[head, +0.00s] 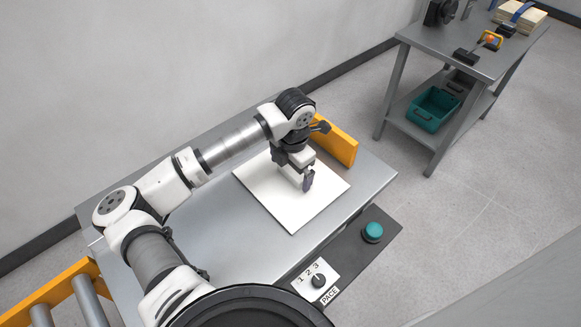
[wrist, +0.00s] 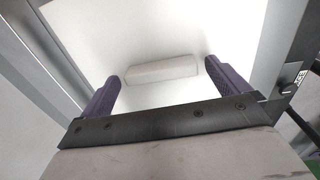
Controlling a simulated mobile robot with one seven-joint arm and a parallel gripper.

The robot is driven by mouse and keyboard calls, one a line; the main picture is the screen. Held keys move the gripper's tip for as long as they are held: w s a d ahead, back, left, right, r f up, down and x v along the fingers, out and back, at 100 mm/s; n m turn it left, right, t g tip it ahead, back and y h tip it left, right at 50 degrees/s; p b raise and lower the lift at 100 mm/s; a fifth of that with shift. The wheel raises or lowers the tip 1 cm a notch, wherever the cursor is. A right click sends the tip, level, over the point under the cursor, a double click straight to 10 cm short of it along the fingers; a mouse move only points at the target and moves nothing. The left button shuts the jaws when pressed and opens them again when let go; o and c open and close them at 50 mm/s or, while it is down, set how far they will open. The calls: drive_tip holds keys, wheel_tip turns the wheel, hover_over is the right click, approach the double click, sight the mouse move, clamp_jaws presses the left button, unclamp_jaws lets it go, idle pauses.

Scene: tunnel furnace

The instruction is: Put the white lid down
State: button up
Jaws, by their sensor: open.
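The white lid (head: 277,203) is a square plate that appears to lie flat on the grey metal table (head: 235,253). In the wrist view the lid (wrist: 155,35) fills most of the middle, with a pale raised bar handle (wrist: 162,70) on it. My gripper (head: 307,183) points down over the lid. In the wrist view its dark purple fingers (wrist: 162,74) stand wide apart on either side of the handle, with gaps at both ends. The gripper hides part of the lid and the handle in the head view.
An orange guard (head: 336,142) stands at the lid's far side. A control panel with a PACE knob (head: 319,281) and a teal button (head: 373,232) is along the near edge. A roller conveyor (head: 70,300) adjoins at lower left. A second table (head: 470,52) stands at upper right.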

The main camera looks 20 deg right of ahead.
sight(293, 174)
wheel_tip(293, 174, up, 12)
drive_tip(key=b, duration=0.3)
drive_tip(key=shift+s+d, duration=0.15)
drive_tip(key=shift+s, duration=0.25)
drive_tip(key=shift+r, duration=0.1)
